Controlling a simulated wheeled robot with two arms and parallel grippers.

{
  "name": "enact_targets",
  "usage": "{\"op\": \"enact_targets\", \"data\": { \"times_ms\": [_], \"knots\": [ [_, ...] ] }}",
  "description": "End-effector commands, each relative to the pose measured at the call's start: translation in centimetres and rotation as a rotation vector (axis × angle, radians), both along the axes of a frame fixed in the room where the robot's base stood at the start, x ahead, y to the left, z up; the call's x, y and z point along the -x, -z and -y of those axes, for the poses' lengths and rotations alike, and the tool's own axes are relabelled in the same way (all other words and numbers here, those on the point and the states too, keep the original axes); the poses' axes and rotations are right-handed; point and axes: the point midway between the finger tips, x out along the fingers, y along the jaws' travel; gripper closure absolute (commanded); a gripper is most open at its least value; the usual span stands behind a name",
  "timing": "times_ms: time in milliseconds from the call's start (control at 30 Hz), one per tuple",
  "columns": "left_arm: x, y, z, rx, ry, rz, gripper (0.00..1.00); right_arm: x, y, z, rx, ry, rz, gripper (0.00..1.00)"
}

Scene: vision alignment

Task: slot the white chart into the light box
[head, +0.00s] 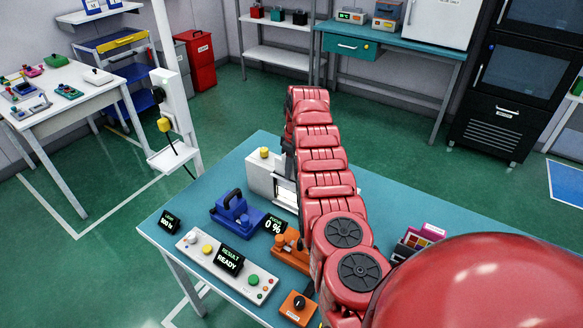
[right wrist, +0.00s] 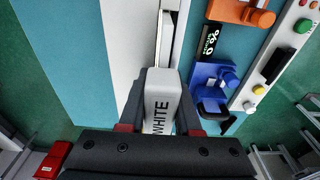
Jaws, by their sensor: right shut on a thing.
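The white chart (right wrist: 162,108), a pale block lettered "WHITE", is between the dark fingers of my right gripper (right wrist: 161,88) in the right wrist view. The gripper is shut on it. The light box (head: 263,176) is a white housing on the teal table in the head view, with a bright opening partly hidden by my red right arm. In the right wrist view the white light box (right wrist: 118,40) lies ahead of the chart, with a narrow pale strip beside it. I cannot tell whether the chart touches the box. In the head view my arm hides the chart. My left gripper is out of view.
A blue device (head: 235,213) with a handle, a "0 %" display (head: 274,225) and an orange device (head: 291,250) stand close to the box. A control panel (head: 228,262) reading "READY" lies along the front. A colour chart (head: 420,237) is right of my arm. The table's far right is clear.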

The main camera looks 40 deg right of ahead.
Motion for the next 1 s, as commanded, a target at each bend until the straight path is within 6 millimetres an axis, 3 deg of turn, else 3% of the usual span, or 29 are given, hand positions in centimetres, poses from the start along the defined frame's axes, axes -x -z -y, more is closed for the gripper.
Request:
{"op": "enact_targets", "data": {
  "times_ms": [200,233,433,767,867,1000],
  "knots": [
    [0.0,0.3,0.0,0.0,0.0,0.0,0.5,0.0,0.6,0.0,0.0,0.0,0.0,1.0],
    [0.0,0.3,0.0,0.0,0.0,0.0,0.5,0.0,0.6,0.0,0.0,0.0,0.0,0.66],
    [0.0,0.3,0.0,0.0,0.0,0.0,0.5,0.0,0.5,0.0,0.0,0.0,0.0,0.33],
    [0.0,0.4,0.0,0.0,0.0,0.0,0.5,0.0,0.3,0.0,0.001,0.0,0.002,0.33],
    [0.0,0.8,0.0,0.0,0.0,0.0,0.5,0.0,-0.6,0.1,0.002,0.0,0.004,0.33],
    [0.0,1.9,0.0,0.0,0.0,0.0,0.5,0.3,-3.5,0.3,0.003,0.0,0.009,0.33]
  ]
}}
